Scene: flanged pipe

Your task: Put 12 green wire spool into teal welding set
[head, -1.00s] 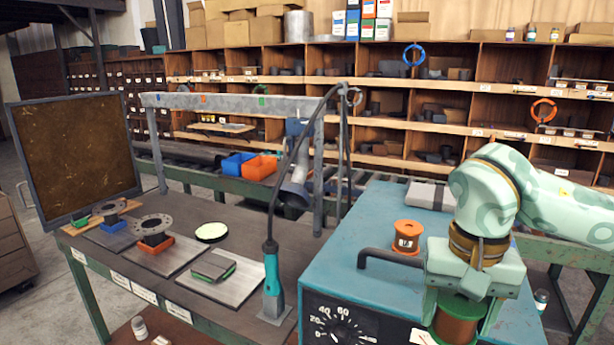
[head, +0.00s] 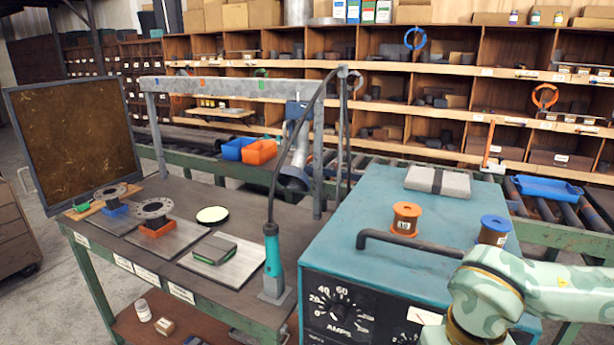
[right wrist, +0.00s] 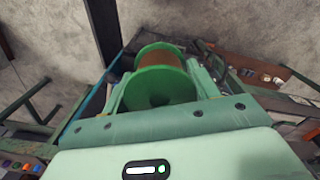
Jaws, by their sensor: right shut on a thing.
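The green wire spool (right wrist: 162,84) has green flanges and copper-brown wire. It shows in the right wrist view between the fingers of my right gripper (right wrist: 160,88), which is shut on it. In the head view my right arm comes in from the right, and its gripper and the spool are below the picture's edge. The teal welding set (head: 365,215) is a big box with an AMPS dial on its front and a dark handle on top. My right wrist is in front of its right front side. My left gripper is not in view.
An orange spool (head: 405,219), a blue-topped spool (head: 494,230) and a grey strapped bundle (head: 437,182) stand on the welding set. A teal torch (head: 272,258) stands to its left on the workbench (head: 225,290). A blue tray (head: 549,188) lies on the rollers behind.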

